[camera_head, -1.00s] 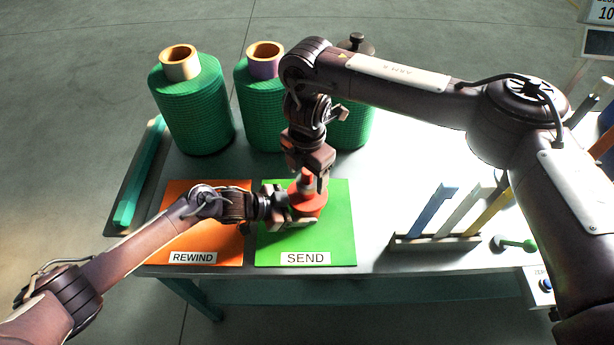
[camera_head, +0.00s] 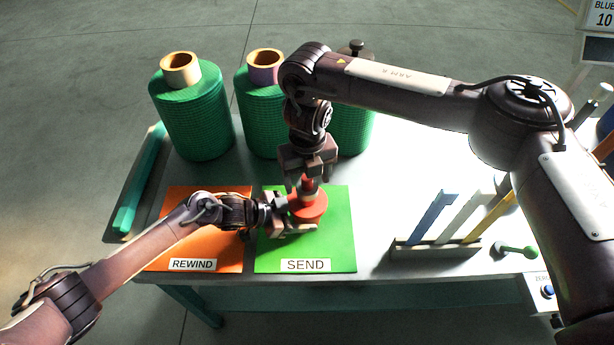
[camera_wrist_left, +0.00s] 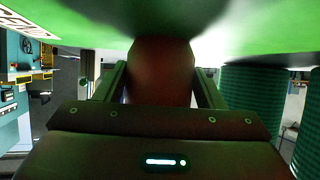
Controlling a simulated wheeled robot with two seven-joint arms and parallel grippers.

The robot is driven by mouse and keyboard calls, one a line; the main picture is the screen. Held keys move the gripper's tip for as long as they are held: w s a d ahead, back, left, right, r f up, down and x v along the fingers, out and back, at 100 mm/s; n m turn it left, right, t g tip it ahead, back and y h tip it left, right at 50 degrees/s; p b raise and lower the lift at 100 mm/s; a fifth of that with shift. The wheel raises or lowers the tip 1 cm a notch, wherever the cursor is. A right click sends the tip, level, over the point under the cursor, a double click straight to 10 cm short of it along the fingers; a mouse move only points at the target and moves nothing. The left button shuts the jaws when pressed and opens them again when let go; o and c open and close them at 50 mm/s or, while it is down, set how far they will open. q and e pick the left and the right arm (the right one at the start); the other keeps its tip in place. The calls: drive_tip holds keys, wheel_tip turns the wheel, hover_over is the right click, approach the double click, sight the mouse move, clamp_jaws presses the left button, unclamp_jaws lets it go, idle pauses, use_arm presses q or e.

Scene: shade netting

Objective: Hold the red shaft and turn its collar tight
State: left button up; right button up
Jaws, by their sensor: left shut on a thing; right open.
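The red shaft (camera_head: 309,209) stands upright on the green SEND mat (camera_head: 335,240), with a wide round red base and a narrower top. A pale band, perhaps the collar (camera_head: 307,182), shows near its top. My left gripper (camera_head: 292,216) is shut on the red shaft low down, from the left. In the left wrist view the red shaft (camera_wrist_left: 161,72) fills the space between the two fingers. My right gripper (camera_head: 309,178) points down from above, open, with its fingers around or just above the shaft's top. Its exact contact with the collar cannot be told.
An orange REWIND mat (camera_head: 180,235) lies left of the green one. Several green netting rolls (camera_head: 193,112) stand behind. A green bar (camera_head: 140,180) lies at the left edge.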

sight(307, 201)
drive_tip(key=n, duration=0.4)
drive_tip(key=shift+f, duration=0.1)
drive_tip(key=shift+f, duration=1.3)
drive_tip(key=shift+c, duration=0.2)
